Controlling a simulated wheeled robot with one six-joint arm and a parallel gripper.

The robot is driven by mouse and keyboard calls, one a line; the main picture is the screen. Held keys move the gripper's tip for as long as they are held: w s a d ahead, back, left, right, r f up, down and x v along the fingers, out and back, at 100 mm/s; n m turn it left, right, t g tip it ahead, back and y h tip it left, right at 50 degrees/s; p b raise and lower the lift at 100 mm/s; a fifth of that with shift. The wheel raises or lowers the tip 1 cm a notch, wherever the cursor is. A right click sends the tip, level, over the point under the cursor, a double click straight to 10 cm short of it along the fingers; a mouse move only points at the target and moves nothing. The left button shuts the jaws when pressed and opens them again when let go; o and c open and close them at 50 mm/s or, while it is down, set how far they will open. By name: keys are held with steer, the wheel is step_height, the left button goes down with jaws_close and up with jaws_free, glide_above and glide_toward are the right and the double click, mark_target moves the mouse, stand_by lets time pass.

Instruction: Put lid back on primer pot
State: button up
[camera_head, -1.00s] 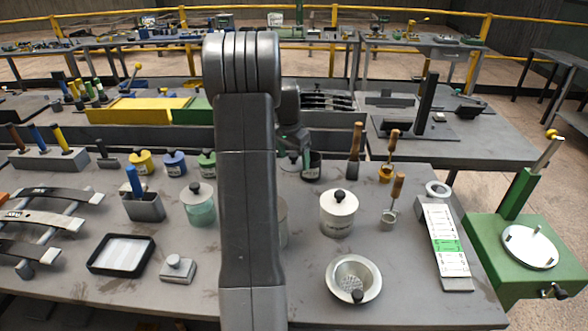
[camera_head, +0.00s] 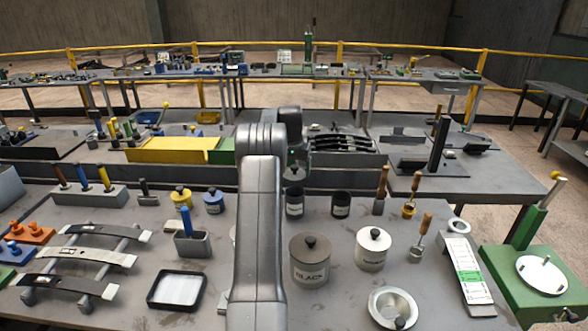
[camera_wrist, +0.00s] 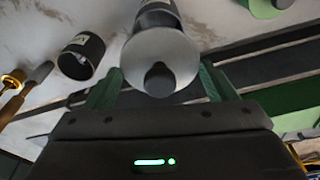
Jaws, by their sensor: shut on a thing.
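A grey round lid with a black knob (camera_wrist: 158,78) is between the green fingers of my gripper (camera_wrist: 160,88) in the wrist view; the gripper is shut on it. A dark pot with a white label (camera_wrist: 157,12) shows directly behind the lid, which hides part of it. In the head view this dark pot (camera_head: 294,203) stands below my gripper (camera_head: 293,160), partly behind my arm. I cannot tell whether the lid touches its rim. A second dark pot (camera_head: 340,206) stands open to its right; it also shows in the wrist view (camera_wrist: 82,56). The small labels are unreadable.
A large lidded pot marked BLACK (camera_head: 310,266) and a white lidded pot (camera_head: 372,250) stand nearer me. Wooden-handled tools (camera_head: 381,190) are right of the dark pots. Yellow (camera_head: 181,201) and blue (camera_head: 213,202) pots are left. A long rail lies behind.

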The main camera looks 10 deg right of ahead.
steer(key=shift+f, duration=0.9)
steer(key=shift+f+b, duration=1.25)
steer(key=shift+f, duration=0.85)
steer(key=shift+f+p, duration=0.2)
steer(key=shift+p, duration=0.15)
stand_by(0.3)
steer(key=o, duration=1)
steer(key=shift+r, duration=0.1)
